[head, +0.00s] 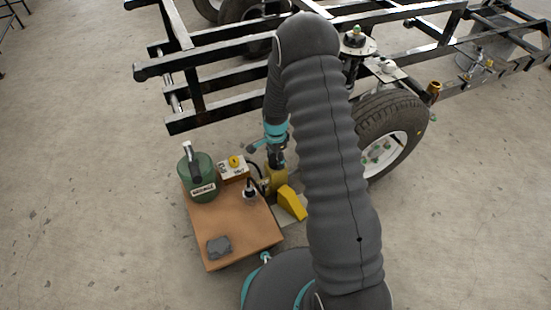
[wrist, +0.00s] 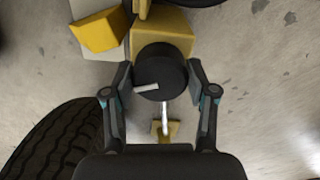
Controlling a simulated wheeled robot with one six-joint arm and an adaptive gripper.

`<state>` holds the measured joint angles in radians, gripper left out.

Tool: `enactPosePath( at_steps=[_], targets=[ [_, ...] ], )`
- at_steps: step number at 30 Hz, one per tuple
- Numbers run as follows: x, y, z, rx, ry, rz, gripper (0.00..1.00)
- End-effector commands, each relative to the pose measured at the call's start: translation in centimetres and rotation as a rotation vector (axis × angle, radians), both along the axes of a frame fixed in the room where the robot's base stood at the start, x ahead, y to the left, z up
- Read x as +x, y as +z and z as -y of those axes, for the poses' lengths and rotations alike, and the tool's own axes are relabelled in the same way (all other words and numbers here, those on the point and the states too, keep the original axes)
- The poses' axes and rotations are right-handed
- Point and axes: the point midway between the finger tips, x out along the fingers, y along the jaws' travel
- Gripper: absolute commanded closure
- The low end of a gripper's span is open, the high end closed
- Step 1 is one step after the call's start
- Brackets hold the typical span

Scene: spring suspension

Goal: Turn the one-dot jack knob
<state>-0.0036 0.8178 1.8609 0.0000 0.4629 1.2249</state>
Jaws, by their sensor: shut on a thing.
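A round black knob (wrist: 165,62) with a pale pointer bar sits in the middle of the wrist view. It is on top of a yellow jack (wrist: 172,33), which also shows in the head view (head: 274,178). My gripper (wrist: 160,76) is shut on the knob, with one finger against its left side and one against its right. In the head view my gripper (head: 277,158) is above the jack, and the knob is hidden there. I cannot make out any dot marking on the knob.
A yellow wedge (head: 291,203) lies beside the jack. A brown-topped table (head: 245,235) bears a green canister (head: 199,180), a control box (head: 228,167) and a grey cloth (head: 219,247). A tyre (head: 388,118) and a black frame (head: 215,80) stand close behind.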

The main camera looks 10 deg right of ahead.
Motion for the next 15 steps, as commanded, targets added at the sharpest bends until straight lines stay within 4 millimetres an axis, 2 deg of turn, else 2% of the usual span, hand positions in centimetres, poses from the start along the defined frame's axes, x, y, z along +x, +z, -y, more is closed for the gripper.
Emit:
enactPosePath(
  at_steps=[7, 8, 9, 10, 15],
  targets=[
    [0.06, 0.01, 0.04, 0.001, -0.001, 0.002, 0.78],
    [0.06, 0.01, 0.04, 0.0, -0.001, 0.001, 0.35],
    [0.06, 0.01, 0.04, 0.0, -0.001, 0.001, 0.26],
    [0.05, 0.01, 0.04, 0.0, -0.001, 0.001, 0.18],
    [0.03, 0.01, 0.02, 0.0, 0.0, 0.001, 0.18]
  ],
)
